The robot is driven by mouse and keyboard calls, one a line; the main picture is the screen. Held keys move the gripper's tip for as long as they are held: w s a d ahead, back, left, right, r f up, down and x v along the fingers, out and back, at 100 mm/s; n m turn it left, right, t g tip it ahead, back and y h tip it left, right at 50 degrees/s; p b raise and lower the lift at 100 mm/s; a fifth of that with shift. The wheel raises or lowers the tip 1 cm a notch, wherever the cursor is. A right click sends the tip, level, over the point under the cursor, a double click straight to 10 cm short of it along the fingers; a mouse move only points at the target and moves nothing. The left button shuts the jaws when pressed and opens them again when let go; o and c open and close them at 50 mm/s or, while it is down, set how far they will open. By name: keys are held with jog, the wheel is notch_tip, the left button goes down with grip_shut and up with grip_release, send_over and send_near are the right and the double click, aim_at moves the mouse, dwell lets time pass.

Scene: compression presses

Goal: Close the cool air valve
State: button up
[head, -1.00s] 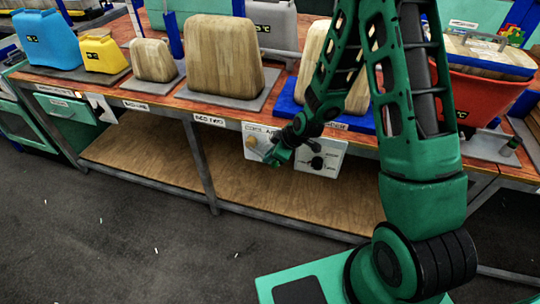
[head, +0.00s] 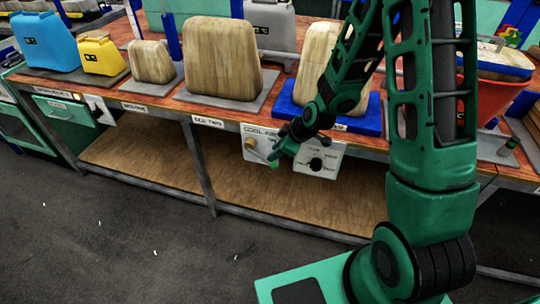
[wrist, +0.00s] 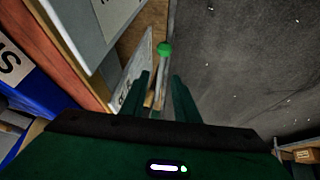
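The cool air valve is a white panel (head: 246,131) lettered "COOL A…" under the bench edge, with a brass-coloured round fitting (head: 252,144) and a lever ending in a green knob (head: 274,165). My gripper (head: 284,147) is in front of the panel's right part, hiding some lettering. In the wrist view, my gripper (wrist: 163,88) has its two dark green fingers apart. The lever's thin grey rod appears between them, with the green knob (wrist: 164,49) beyond the fingertips. Contact between fingers and rod cannot be told.
A second white panel with a black dial (head: 316,164) sits just right of the valve. The wooden bench (head: 160,105) above holds wooden blocks (head: 222,58) and a blue stand (head: 355,122). A lower shelf (head: 255,205) lies below. The floor in front is open.

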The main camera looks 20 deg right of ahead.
jog(key=shift+v, duration=2.5)
jog(key=shift+w, duration=0.1)
